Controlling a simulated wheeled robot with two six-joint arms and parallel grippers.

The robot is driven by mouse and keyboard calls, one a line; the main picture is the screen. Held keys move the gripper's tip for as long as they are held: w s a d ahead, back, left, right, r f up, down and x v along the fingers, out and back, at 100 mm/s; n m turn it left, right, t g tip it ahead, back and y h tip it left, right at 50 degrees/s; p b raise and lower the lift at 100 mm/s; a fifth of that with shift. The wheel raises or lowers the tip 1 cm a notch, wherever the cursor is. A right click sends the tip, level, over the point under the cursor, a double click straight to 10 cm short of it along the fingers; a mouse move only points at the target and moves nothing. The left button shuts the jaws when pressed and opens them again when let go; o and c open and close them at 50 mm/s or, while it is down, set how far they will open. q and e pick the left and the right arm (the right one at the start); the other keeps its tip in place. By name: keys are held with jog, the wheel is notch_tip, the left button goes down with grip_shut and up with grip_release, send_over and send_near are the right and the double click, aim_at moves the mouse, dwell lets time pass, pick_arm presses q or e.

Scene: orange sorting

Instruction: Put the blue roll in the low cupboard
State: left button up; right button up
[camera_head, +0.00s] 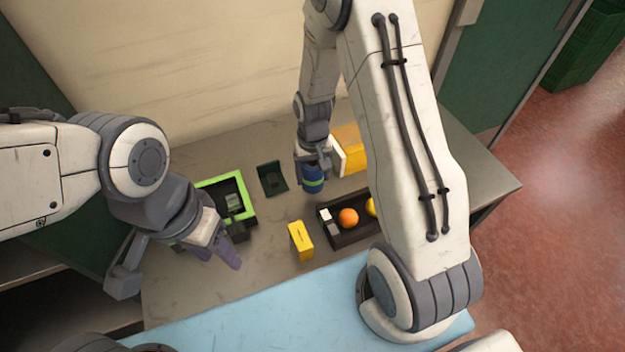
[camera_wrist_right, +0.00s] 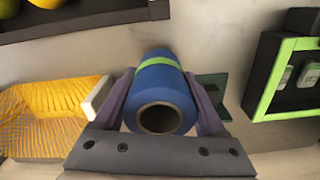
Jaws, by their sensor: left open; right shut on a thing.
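The blue roll (camera_head: 312,181) has a light green band and stands at the back of the grey table in the head view. My right gripper (camera_wrist_right: 162,100) is shut on it, with one finger on each side; the roll (camera_wrist_right: 160,83) shows its hollow end in the right wrist view. I cannot tell whether the roll touches the table. My left gripper (camera_head: 218,250) is open and empty over the left part of the table, in front of the green-rimmed tray. I cannot make out the low cupboard for certain; dark shelving (camera_head: 60,285) shows at the lower left.
A black tray (camera_head: 335,238) holds an orange and a yellow fruit. A yellow box (camera_head: 300,241) stands beside it. A green-rimmed tray (camera_head: 249,193) and a dark green holder (camera_head: 271,178) lie left of the roll. A yellow-orange item (camera_head: 349,149) is right of the roll.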

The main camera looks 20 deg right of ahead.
aim_at(313, 184)
jog(key=shift+f+p, duration=0.6)
jog(key=shift+f, duration=1.45)
jog(key=shift+f, duration=0.2)
jog(key=o, duration=1.4)
jog(key=shift+r, duration=0.1)
